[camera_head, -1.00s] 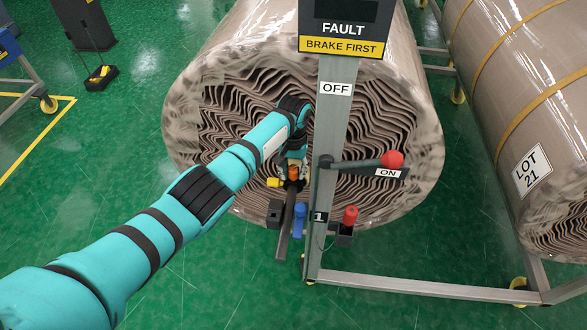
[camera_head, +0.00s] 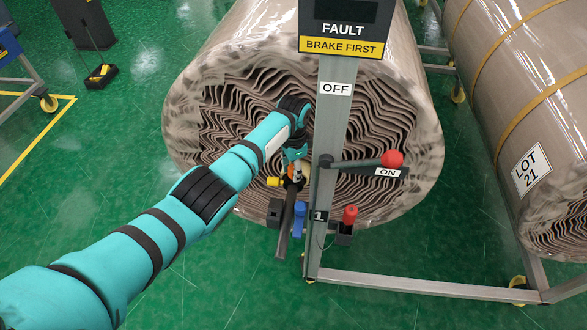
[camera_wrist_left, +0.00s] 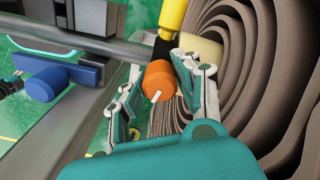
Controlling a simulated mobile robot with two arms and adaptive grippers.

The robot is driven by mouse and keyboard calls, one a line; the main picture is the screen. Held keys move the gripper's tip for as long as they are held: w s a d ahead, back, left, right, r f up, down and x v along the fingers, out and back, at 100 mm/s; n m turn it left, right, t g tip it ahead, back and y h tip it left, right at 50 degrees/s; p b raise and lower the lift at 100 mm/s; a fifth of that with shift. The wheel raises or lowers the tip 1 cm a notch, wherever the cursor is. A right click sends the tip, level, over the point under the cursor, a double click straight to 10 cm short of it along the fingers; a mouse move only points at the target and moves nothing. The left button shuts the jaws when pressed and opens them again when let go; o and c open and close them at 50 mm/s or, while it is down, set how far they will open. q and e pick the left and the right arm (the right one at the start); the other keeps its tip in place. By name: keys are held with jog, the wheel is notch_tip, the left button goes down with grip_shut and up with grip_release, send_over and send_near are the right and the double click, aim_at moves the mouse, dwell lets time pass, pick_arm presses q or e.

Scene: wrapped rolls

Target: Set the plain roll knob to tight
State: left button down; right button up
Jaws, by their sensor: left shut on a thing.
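The plain roll (camera_head: 215,110), a large brown roll in clear wrap without a visible label, lies with its wavy end toward me. My left gripper (camera_head: 296,168) is in front of that end, just left of the grey post. In the left wrist view its fingers (camera_wrist_left: 160,78) are on both sides of an orange round knob (camera_wrist_left: 157,76), shut on it. The knob has a white line pointing down and left in that view. In the head view the knob (camera_head: 297,171) is mostly covered by the gripper. No tight mark is readable. My right gripper is not in view.
The post (camera_head: 330,130) has a FAULT, BRAKE FIRST sign (camera_head: 342,38), OFF and ON labels and a red-balled lever (camera_head: 391,159) at ON. A yellow handle (camera_head: 274,182), blue handle (camera_head: 299,217) and red handle (camera_head: 350,215) are close by. A LOT 21 roll (camera_head: 515,120) lies right.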

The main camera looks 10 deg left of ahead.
pick_arm(q)
jog(key=m, duration=0.3)
jog(key=shift+w+r+m, duration=0.1)
jog(key=shift+r+m, duration=0.05)
jog(key=shift+m, duration=2.15)
jog(key=c, duration=0.9)
grip_release()
jog(key=shift+c, duration=0.2)
notch_tip(320, 180, up, 12)
